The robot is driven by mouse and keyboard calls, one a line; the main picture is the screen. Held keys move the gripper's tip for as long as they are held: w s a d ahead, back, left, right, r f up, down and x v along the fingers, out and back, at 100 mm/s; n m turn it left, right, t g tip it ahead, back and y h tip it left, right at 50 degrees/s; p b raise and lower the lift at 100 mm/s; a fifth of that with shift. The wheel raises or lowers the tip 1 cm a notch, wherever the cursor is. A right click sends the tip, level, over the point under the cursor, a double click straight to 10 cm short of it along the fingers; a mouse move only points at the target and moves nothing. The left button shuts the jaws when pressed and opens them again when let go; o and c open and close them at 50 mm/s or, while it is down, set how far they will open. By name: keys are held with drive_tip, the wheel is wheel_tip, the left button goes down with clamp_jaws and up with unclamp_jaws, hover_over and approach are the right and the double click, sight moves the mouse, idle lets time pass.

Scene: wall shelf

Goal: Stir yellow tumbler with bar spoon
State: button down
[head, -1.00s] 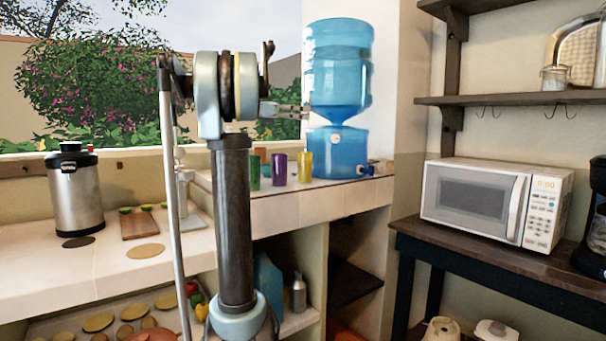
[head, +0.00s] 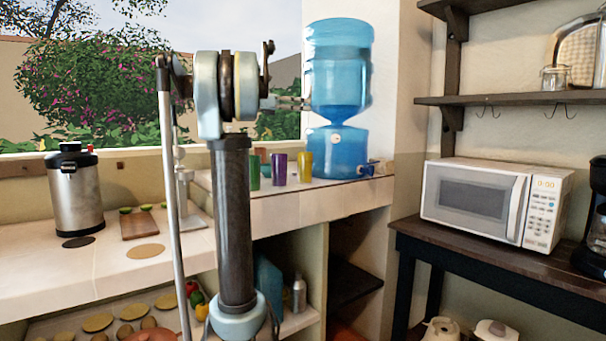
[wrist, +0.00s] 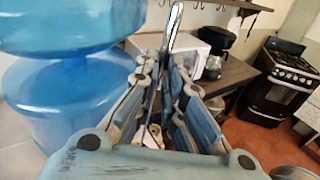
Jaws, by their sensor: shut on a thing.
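The yellow tumbler (head: 305,164) stands upright on the raised counter ledge, right of the purple tumbler (head: 279,168) and just left of the blue water dispenser. My gripper (head: 301,103) is in the air above the yellow tumbler, beside the water bottle, partly behind my own arm in the head view. In the wrist view my gripper (wrist: 167,72) is shut on a thin shiny rod, the bar spoon (wrist: 174,24). The spoon's lower end is hidden there, and I cannot make the spoon out clearly in the head view. The tumbler's inside is not visible.
The water dispenser (head: 339,150) stands close to the right of the yellow tumbler. A green tumbler (head: 255,172) stands on the left, partly behind my arm. A steel pot (head: 75,195) and a cutting board (head: 140,226) are on the lower counter. A microwave (head: 490,203) stands at the right.

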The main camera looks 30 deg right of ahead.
idle(0.4)
drive_tip(key=shift+r, duration=2.5)
